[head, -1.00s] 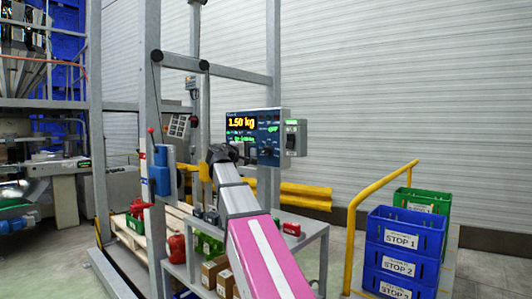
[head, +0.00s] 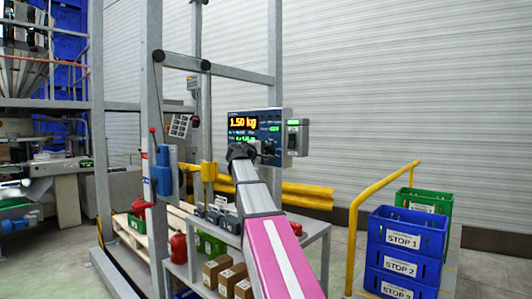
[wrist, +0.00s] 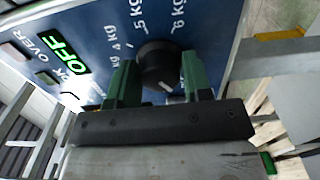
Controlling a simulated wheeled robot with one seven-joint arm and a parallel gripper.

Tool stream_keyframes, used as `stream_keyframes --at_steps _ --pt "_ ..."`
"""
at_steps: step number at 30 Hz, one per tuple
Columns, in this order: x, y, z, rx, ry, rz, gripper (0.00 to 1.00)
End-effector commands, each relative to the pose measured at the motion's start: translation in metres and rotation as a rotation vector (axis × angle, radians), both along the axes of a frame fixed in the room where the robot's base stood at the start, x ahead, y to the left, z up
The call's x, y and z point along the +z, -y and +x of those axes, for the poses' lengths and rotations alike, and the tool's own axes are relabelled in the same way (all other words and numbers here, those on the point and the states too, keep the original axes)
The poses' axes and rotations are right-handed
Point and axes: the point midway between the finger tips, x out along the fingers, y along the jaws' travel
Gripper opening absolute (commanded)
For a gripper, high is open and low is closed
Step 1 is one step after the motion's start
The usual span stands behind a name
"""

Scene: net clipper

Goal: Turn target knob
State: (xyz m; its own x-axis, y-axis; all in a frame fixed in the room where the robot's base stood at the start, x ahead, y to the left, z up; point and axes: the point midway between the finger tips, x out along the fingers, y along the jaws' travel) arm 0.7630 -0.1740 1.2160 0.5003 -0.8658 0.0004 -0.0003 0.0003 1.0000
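The black round knob (wrist: 158,65) sits on the blue control panel (wrist: 95,30) in the wrist view, with kg marks printed around it and a pale mark near its lower edge. My gripper (wrist: 160,75) has its two green fingers apart, one on each side of the knob. I cannot tell whether they touch it. In the head view my gripper (head: 242,152) is at the lower left of the panel (head: 285,114) and hides part of it. The panel's display reads 1.50 kg.
A green OFF sign (wrist: 62,50) lights up on the panel. A grey metal frame post (head: 152,100) and a blue box (head: 162,172) stand left of my arm. Blue crates (head: 405,235) and a yellow rail (head: 360,195) are at the right. A grey table (head: 310,230) lies under my arm.

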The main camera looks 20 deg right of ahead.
Motion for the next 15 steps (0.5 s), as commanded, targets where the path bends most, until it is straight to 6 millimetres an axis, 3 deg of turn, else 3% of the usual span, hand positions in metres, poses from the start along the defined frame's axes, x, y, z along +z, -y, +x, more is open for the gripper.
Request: stream_keyframes --at_steps 1,3,15 --pt "-0.0001 -0.0001 -0.0001 0.000 0.000 0.000 0.26" --pt "-0.0002 0.0000 0.0000 0.000 -0.001 0.001 0.16" --pt "0.0000 0.0008 0.0007 -0.002 0.028 0.017 0.16"
